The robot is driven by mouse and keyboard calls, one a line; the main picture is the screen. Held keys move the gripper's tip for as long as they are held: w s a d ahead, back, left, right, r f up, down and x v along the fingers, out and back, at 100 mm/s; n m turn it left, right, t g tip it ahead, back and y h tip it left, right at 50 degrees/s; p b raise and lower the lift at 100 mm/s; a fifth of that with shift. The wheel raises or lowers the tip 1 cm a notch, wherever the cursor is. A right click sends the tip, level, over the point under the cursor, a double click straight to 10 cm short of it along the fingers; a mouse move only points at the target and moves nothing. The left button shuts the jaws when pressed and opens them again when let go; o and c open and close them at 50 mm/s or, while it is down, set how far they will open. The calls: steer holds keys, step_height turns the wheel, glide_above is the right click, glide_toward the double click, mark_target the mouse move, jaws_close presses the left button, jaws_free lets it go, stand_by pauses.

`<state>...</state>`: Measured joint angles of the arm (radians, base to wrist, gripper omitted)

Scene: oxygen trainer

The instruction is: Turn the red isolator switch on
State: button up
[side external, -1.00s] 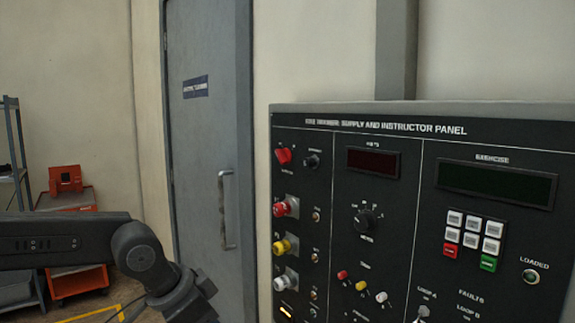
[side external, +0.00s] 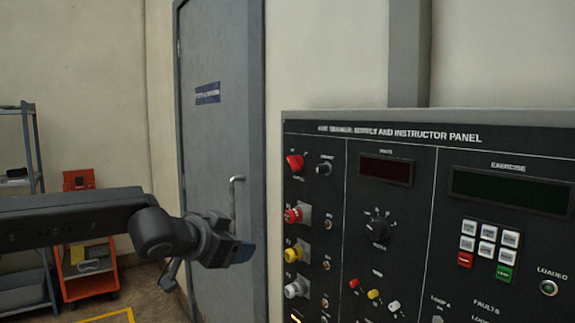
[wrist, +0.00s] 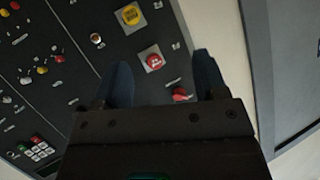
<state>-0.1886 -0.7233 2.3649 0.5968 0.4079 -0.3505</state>
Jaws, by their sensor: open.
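The red isolator switch (side external: 295,162) is a red rotary handle at the upper left of the black instructor panel (side external: 330,210) in the side view. In the wrist view the red handle (wrist: 181,94) shows just beyond my gripper body, between the two dark blue fingers, partly hidden by the body. My gripper (side external: 246,252) is left of the panel in the side view, lower than the switch and apart from it. In the wrist view my gripper (wrist: 162,60) is open and empty, with its fingers spread. The switch's setting is too small to read.
Below the switch are a red knob (side external: 293,215), a yellow knob (side external: 293,256) and a white knob (side external: 292,290). A small dark knob (side external: 324,169) is right of the switch. A grey door (side external: 210,140) and an orange cart (side external: 88,285) stand behind.

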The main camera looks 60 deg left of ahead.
mark_target(290, 164)
steer(key=w+a+r+m+t+h, duration=0.1)
steer(key=a+r+m+t+h, duration=0.2)
steer(key=r+m+t+h, duration=0.6)
steer(key=w+r+g+y, duration=0.1)
steer(key=w, duration=0.3)
steer(key=w+r+m+g+y, duration=0.1)
steer(key=w, duration=0.4)
steer(key=w+r+g+y, duration=0.1)
steer(key=w, duration=0.3)
steer(key=shift+w+a+r, duration=0.2)
steer(key=shift+w+r, duration=0.1)
steer(key=shift+w, duration=0.1)
steer(key=shift+c, duration=0.3)
steer(key=c, duration=0.9)
steer(key=shift+o, duration=0.2)
